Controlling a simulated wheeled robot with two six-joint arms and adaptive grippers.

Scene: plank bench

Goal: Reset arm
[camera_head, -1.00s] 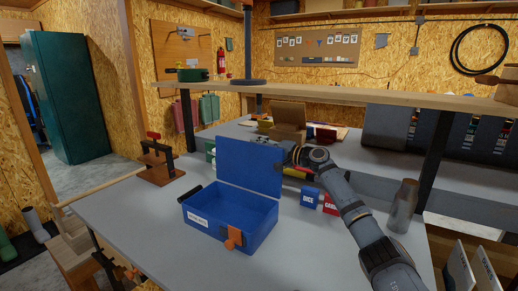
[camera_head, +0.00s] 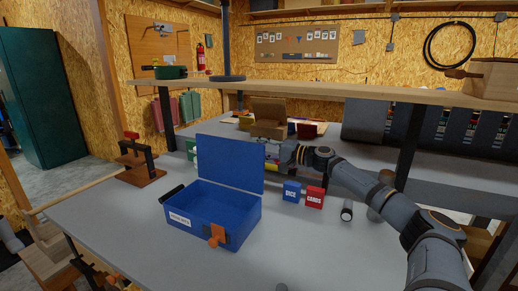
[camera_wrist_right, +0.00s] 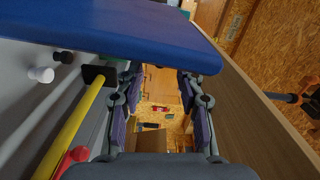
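My right arm comes in from the right in the head view. Its wrist ends behind the raised lid (camera_head: 230,160) of the blue toolbox (camera_head: 205,212), so the fingers are hidden there. In the right wrist view my right gripper (camera_wrist_right: 158,115) has its two fingers spread apart with nothing between them. The blue lid (camera_wrist_right: 120,35) fills the top of that view, close to the fingers. The toolbox stands open on the grey bench, with an orange latch (camera_head: 217,235) on its front. My left gripper is not in view.
A blue DICE box (camera_head: 291,191), a red CARDS box (camera_head: 315,197) and a dark cylinder (camera_head: 347,211) stand right of the toolbox. A yellow rod (camera_wrist_right: 75,125) lies beside the right gripper. A shelf (camera_head: 340,90) spans above.

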